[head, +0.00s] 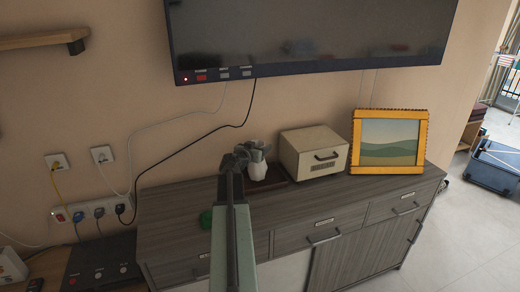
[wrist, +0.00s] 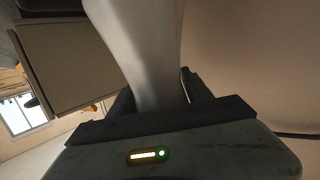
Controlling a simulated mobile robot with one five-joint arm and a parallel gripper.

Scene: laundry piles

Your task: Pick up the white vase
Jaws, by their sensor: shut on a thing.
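The white vase (head: 257,171) shows in the head view at the far end of my arm, over a dark tray on the grey sideboard. My gripper (head: 247,152) is at its upper part and partly covers it. In the wrist view the vase (wrist: 142,50) stands large between the two fingers of my gripper (wrist: 158,92). The gripper is shut on it. I cannot tell whether the vase's base touches the tray.
The dark tray (head: 280,185) lies on the sideboard (head: 330,202). A cream box (head: 304,157) stands just right of the vase, and a yellow-framed picture (head: 388,142) farther right. A wall screen (head: 310,40) hangs above.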

